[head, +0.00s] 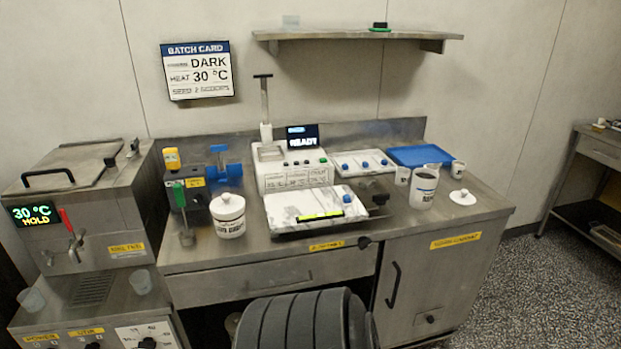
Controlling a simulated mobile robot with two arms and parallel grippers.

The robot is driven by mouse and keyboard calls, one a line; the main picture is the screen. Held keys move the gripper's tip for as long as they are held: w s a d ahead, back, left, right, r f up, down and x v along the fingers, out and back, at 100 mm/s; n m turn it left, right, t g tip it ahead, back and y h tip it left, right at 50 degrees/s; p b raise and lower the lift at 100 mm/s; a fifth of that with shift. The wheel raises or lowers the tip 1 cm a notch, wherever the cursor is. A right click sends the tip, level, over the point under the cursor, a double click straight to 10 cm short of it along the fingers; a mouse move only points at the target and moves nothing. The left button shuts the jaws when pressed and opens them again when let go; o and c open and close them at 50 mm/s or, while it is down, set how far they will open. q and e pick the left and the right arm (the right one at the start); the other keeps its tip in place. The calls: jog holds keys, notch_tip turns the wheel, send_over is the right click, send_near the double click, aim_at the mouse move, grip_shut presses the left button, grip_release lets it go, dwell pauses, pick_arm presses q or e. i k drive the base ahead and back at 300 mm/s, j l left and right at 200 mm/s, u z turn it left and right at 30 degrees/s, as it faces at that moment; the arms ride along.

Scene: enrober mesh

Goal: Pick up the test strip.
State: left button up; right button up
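I cannot clearly single out a test strip. A thin yellow and black strip (320,215) lies near the front of the white marbled slab (345,198) on the steel bench; whether it is the test strip or a marking, I cannot tell. A white machine (291,166) with a lit READY display stands behind the slab. Neither of my grippers is in view.
A white lidded jar (228,215) stands left of the slab. To the right are a white labelled container (423,188) and a blue tray (420,155). A steel tank (85,218) with a red-handled tap is at far left. Bare bench lies at the front right.

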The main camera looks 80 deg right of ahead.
aim_at(344, 199)
jog(key=z, duration=2.95)
